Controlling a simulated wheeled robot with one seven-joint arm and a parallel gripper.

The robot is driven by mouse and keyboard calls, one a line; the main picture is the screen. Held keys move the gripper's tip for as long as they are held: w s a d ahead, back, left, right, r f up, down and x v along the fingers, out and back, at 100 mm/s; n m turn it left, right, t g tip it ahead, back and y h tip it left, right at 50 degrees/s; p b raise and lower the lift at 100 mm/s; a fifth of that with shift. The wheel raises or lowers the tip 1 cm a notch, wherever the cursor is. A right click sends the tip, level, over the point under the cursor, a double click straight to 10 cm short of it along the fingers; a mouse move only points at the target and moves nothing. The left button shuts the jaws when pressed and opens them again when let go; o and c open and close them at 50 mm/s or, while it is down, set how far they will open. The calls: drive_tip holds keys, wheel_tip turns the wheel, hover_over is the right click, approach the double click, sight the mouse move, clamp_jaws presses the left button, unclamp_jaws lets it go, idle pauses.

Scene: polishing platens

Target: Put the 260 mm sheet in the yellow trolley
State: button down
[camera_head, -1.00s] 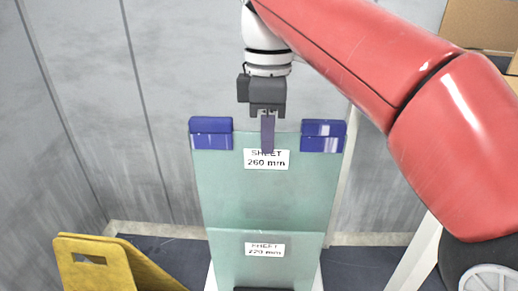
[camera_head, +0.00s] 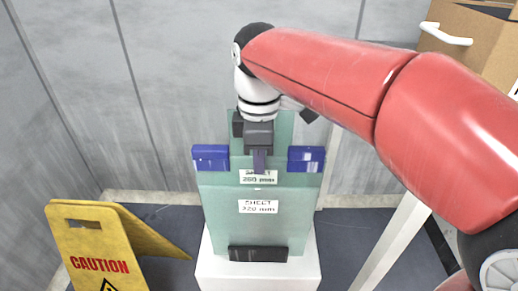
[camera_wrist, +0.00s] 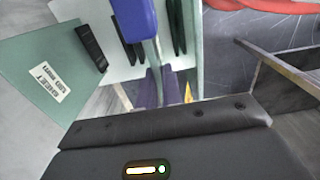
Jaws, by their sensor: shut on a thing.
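The 260 mm sheet (camera_head: 215,174), pale green glass with its white label (camera_head: 258,177) and blue corner pads (camera_head: 210,157), stands in the head view. My gripper (camera_head: 259,160) is shut on its top edge, above the label. The sheet's edge between my fingers (camera_wrist: 160,88) shows in the wrist view. A sheet labelled 320 mm (camera_head: 225,225) shows in front and hides its lower part. I cannot tell whether the 260 mm sheet touches the rack. The yellow trolley cannot be made out in these views.
A white rack (camera_head: 215,270) with a black clamp (camera_head: 258,254) stands below the sheets. A yellow caution sign (camera_head: 95,240) stands at the left. Cardboard boxes (camera_head: 470,35) are at the upper right. A grey wall (camera_head: 170,60) is close behind. Dark floor shows on both sides.

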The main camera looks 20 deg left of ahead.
drive_tip(key=shift+f, duration=1.4)
drive_tip(key=c, duration=1.6)
unclamp_jaws()
drive_tip(key=shift+f, duration=0.1)
drive_tip(key=shift+o, duration=0.2)
wheel_tip(320, 180, up, 12)
drive_tip(key=shift+r+p, duration=0.15)
drive_tip(key=shift+p, duration=0.75)
